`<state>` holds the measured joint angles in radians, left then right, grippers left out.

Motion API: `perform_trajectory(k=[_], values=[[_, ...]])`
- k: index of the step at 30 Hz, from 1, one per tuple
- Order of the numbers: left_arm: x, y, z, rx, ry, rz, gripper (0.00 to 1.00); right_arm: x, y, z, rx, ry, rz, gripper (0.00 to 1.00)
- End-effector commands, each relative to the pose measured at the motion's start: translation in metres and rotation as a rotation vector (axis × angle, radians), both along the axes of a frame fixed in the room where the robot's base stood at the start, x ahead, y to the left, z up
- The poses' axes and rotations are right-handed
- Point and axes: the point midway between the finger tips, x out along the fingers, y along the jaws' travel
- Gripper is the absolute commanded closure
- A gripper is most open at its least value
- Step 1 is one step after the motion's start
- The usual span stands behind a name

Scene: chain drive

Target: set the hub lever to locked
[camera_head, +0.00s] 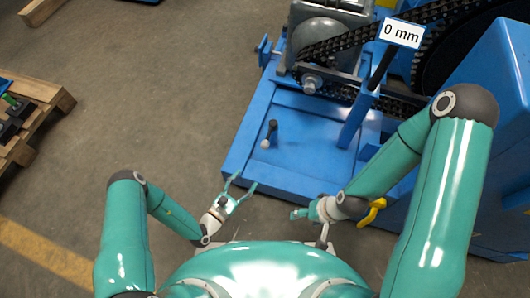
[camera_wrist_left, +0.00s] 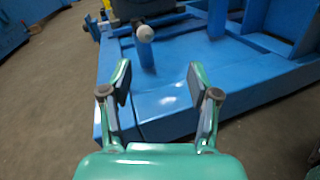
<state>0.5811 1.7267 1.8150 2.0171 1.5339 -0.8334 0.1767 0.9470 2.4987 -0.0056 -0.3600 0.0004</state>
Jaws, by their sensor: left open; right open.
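A short dark lever with a pale ball knob (camera_head: 266,143) stands on the blue base plate (camera_head: 310,172) in the head view. The knob also shows at the top of the left wrist view (camera_wrist_left: 145,33). I cannot tell whether this is the hub lever, nor its setting. My left gripper (camera_head: 241,187) is open and empty at the plate's near left edge, short of the knob; its spread fingers show in the left wrist view (camera_wrist_left: 159,76). My right gripper (camera_head: 296,213) is open and appears empty, in front of the plate's near edge.
A curved yellow part (camera_head: 372,211) shows beside my right wrist. A chain (camera_head: 345,42), a grey motor housing (camera_head: 325,35) and a "0 mm" sign (camera_head: 402,33) are at the back. A blue housing (camera_head: 505,100) stands at right, a wooden pallet (camera_head: 40,95) at left. Floor left of the plate is clear.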

Motion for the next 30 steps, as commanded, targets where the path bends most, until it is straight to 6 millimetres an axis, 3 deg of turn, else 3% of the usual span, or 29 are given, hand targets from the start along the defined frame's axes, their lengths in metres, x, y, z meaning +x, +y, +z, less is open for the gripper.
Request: perform_trajectory(k=[1, 3, 8, 24, 30], values=[[0.004, 0.006, -0.010, 0.005, -0.005, 0.043, 0.39, 0.000, 0.000, -0.007, 0.000, 0.000, 0.000, 0.33], [0.009, 0.011, -0.013, 0.012, -0.013, 0.077, 0.39, 0.000, 0.000, -0.008, 0.000, -0.001, 0.000, 0.33], [0.022, 0.006, -0.012, 0.015, -0.016, 0.085, 0.39, 0.000, 0.000, -0.010, 0.000, -0.001, 0.000, 0.33], [0.116, -0.051, -0.013, 0.013, -0.018, 0.082, 0.39, 0.000, 0.000, -0.040, 0.000, 0.000, 0.000, 0.33], [0.141, -0.066, -0.012, 0.012, -0.015, 0.083, 0.39, 0.000, 0.000, -0.048, 0.000, 0.000, 0.000, 0.33]])
